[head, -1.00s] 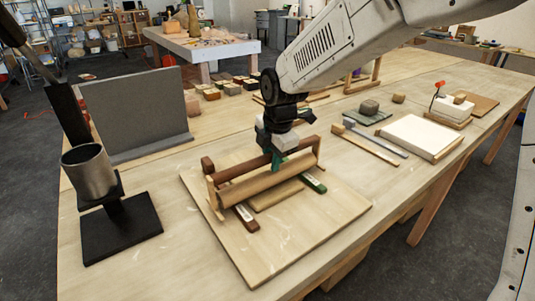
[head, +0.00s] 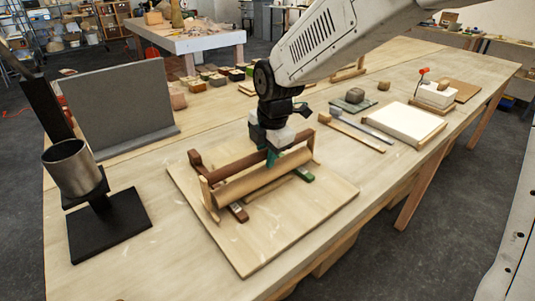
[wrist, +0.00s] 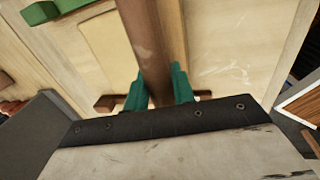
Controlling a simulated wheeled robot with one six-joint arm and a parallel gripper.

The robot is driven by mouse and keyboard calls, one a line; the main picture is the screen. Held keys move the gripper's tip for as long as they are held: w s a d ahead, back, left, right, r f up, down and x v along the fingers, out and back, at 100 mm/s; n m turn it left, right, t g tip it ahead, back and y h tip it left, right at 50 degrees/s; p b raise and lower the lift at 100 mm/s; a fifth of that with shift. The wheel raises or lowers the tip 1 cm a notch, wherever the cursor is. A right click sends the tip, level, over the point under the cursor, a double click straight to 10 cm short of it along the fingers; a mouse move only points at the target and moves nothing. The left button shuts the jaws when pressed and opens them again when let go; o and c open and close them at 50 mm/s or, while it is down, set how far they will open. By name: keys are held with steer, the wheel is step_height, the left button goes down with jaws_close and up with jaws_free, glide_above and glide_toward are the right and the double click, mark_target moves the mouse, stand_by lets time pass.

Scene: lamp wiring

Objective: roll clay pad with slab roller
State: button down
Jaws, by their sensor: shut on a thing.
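The slab roller, a pale wooden cylinder (head: 262,180) in a frame with a dark brown handle bar (head: 232,166), stands over a wooden board (head: 290,215). My gripper (head: 271,156), with green fingers, is shut on the handle bar, and in the wrist view the fingers (wrist: 160,90) sit on both sides of it. A brown strip (head: 238,212) and a green strip (head: 304,175) poke out in front of the roller. The tan clay pad (wrist: 103,42) shows beside the bar in the wrist view. In the head view the roller hides nearly all of it.
A metal cup on a black stand (head: 75,170) and a grey upright panel (head: 120,105) stand at left. A mallet-like tool (head: 350,132), a white slab (head: 403,122) and small blocks lie at right. The board's front part is clear.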

steer(key=shift+w+a+f, duration=0.1)
steer(key=shift+w+a, duration=0.6)
steer(key=shift+w, duration=0.25)
steer(key=shift+w+a+f, duration=0.1)
steer(key=shift+w+a, duration=0.55)
steer(key=shift+w, duration=0.25)
steer(key=shift+w+a+r, duration=0.1)
steer(key=shift+w+a, duration=0.45)
steer(key=shift+w, duration=0.25)
steer(key=shift+w+a+r, duration=0.1)
steer(key=shift+w+a, duration=0.5)
steer(key=shift+w, duration=0.25)
steer(key=shift+w+a, duration=0.55)
steer(key=shift+w, duration=0.25)
steer(key=shift+w+a, duration=0.4)
steer(key=shift+w, duration=0.25)
steer(key=shift+w+a, duration=0.35)
steer(key=shift+w, duration=0.3)
steer(key=shift+f, duration=0.1)
